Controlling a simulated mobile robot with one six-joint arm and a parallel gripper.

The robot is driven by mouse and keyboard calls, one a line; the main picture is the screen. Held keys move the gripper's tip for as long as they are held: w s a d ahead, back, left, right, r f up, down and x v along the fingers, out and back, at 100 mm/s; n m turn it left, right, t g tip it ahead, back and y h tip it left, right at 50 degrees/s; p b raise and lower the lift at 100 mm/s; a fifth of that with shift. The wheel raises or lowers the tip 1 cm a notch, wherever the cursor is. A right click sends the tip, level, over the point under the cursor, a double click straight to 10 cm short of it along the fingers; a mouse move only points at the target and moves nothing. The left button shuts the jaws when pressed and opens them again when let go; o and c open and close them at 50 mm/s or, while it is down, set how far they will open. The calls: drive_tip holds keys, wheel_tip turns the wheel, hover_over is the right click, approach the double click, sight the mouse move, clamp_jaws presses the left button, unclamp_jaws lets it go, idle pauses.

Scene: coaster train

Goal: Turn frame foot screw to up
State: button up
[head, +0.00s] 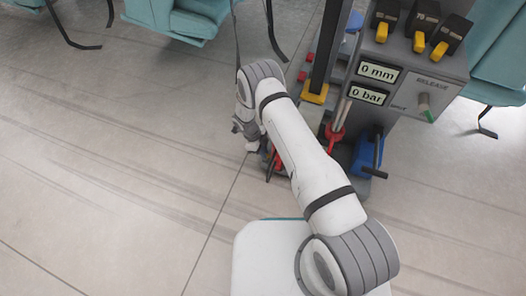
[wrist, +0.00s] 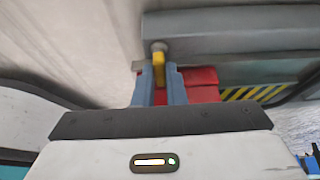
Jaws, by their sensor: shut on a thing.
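My gripper (wrist: 159,74) shows in the wrist view with its two blue-grey fingers shut on a small yellow piece, the handle of the frame foot screw (wrist: 159,60). A round grey end sits just above the yellow piece, against a grey frame beam (wrist: 235,38). In the head view my arm reaches to the foot of the grey machine frame, left of its column. There my arm hides the fingers and the screw.
A red block (wrist: 200,84) lies close to the right finger, and a yellow-black striped edge (wrist: 252,93) is further right. In the head view a control panel (head: 405,75) reads 0 mm and 0 bar. A blue part with a black lever (head: 368,155) stands right of my arm. Open floor (head: 110,170) lies left.

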drive_tip(key=shift+s+n, duration=0.1)
drive_tip(key=shift+n, duration=0.2)
clamp_jaws()
drive_tip(key=n, duration=0.1)
drive_tip(key=n+t+p, duration=0.1)
drive_tip(key=n, duration=0.1)
drive_tip(key=n+t, duration=0.1)
drive_tip(key=n, duration=0.1)
drive_tip(key=shift+s+r+p, duration=0.1)
drive_tip(key=shift+s+p, duration=0.15)
drive_tip(key=shift+p, duration=0.1)
drive_tip(key=n+t, duration=0.1)
drive_tip(key=n, duration=0.1)
drive_tip(key=n+t+p, duration=0.1)
drive_tip(key=n, duration=0.2)
drive_tip(key=shift+s+y, duration=0.2)
drive_tip(key=shift+y, duration=0.1)
drive_tip(key=shift+d, duration=0.1)
drive_tip(key=o, duration=0.7)
unclamp_jaws()
drive_tip(key=p+v, duration=0.3)
drive_tip(key=v, duration=0.4)
drive_tip(key=shift+s+r, duration=0.15)
drive_tip(key=shift+r, duration=0.1)
drive_tip(key=shift+c, duration=0.4)
